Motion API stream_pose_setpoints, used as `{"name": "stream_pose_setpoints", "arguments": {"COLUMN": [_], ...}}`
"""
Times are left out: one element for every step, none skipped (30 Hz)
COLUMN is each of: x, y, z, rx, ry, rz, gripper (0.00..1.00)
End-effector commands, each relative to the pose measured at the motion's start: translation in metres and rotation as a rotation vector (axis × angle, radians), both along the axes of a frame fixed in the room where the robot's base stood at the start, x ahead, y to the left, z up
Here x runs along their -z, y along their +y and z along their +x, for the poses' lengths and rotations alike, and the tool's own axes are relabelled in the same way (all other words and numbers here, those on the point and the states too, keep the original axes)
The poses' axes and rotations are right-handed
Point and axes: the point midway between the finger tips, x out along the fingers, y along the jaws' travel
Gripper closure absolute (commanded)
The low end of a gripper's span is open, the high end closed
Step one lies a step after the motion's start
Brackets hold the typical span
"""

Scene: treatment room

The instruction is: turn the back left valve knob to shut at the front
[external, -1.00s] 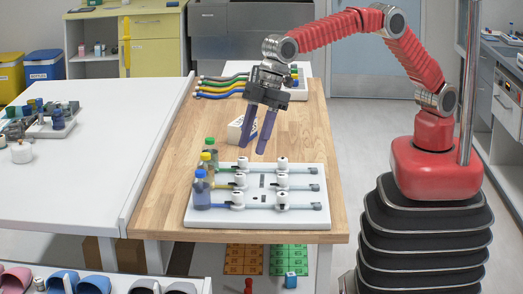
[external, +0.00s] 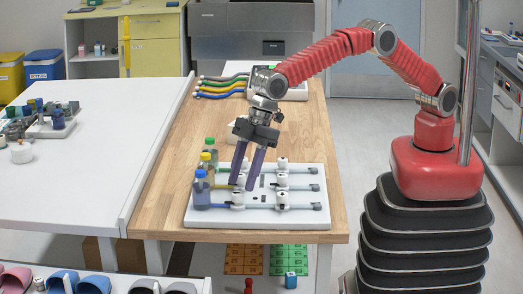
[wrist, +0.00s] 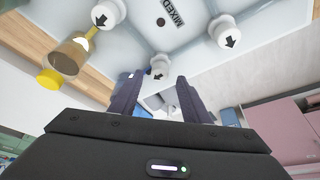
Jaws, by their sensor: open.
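A white valve board (external: 258,224) lies at the near end of the wooden table, with several white knobs in three rows. Its left column has a knob at the picture's near side (external: 238,198), one in the middle (external: 241,180) and one at the far side, partly covered by my fingers. My gripper (external: 242,187) is open, pointing down over this column. In the wrist view a knob with a black arrow (wrist: 160,67) lies between and beyond my fingertips (wrist: 159,78); it appears to be the near-side left one. I cannot tell whether the fingers touch it.
Bottles with blue (external: 201,190), yellow and green caps stand along the board's left end, close to my fingers. A yellow-capped bottle (wrist: 70,52) also shows in the wrist view. Coloured hoses (external: 220,88) lie at the table's far end. The wood between is mostly clear.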

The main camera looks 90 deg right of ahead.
Motion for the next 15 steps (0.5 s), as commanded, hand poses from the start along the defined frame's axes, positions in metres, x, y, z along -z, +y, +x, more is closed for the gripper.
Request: {"name": "stream_pose_setpoints", "arguments": {"x": [0.008,0.013,0.017,0.019,0.022,0.026,0.028,0.030,0.031,0.033,0.033,0.034,0.034,0.035,0.035], "y": [0.002,0.003,0.005,0.006,0.007,0.008,0.008,0.009,0.009,0.009,0.010,0.010,0.010,0.010,0.010], "z": [0.002,0.003,0.004,0.005,0.006,0.007,0.008,0.008,0.009,0.009,0.009,0.010,0.010,0.010,0.010], "rx": [0.000,0.000,0.000,0.000,0.000,0.000,0.000,0.000,0.000,0.000,0.000,0.000,0.000,0.000,0.000], "ry": [0.001,0.002,0.001,0.000,0.000,0.001,0.001,0.000,0.000,0.000,0.000,0.000,0.000,0.000,0.000], "rz": [-0.001,-0.001,-0.001,0.000,0.000,-0.001,-0.001,0.000,0.000,0.000,0.000,0.000,0.000,0.000,0.000], "gripper": [0.57,0.57,0.57,0.57,0.57,0.57,0.57,0.57,0.57,0.57,0.57,0.57,0.57,0.57,0.57]}}
